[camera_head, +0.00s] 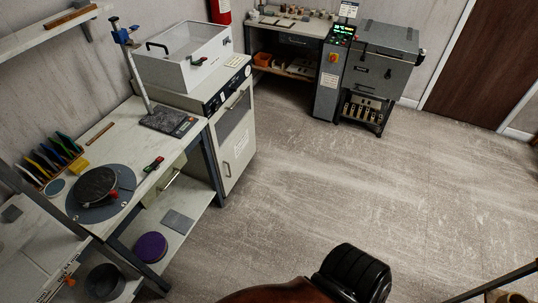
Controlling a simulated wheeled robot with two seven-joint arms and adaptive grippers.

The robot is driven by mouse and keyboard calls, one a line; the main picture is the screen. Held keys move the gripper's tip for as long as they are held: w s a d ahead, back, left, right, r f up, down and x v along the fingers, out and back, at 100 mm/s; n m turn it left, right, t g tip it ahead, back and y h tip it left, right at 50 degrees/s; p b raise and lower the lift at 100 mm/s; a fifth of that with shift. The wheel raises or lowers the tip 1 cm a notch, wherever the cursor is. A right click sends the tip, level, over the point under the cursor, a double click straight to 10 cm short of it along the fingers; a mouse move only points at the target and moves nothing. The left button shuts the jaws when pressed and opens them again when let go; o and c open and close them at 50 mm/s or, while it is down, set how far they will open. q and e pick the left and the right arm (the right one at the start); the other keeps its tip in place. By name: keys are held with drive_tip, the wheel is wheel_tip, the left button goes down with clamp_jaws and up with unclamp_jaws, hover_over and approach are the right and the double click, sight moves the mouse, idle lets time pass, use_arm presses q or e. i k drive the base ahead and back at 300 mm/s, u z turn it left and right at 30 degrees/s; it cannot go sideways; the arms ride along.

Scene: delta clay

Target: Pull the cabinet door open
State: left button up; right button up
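The white cabinet (196,101) stands in the left half of the head view, between the long workbench and the back wall. Its front door (237,152) faces right toward the open floor and looks closed. The door has a dark upper panel, a paper label and a small bar handle (228,169) near its lower left edge. A longer bar handle (238,99) sits higher on the front, under the control strip. Neither of my grippers shows, so nothing is seen touching the cabinet.
The workbench (128,168) with a turntable, tools and a lower shelf runs along the left. The floor (310,190) right of the cabinet is clear. A grey machine (385,65) stands at the back. A black ribbed object (355,272) is at the bottom edge; what it is stays unclear.

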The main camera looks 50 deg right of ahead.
sight(233, 163)
drive_tip(key=z, duration=2.35)
drive_tip(key=i, duration=1.35)
drive_tip(key=u, duration=2.7)
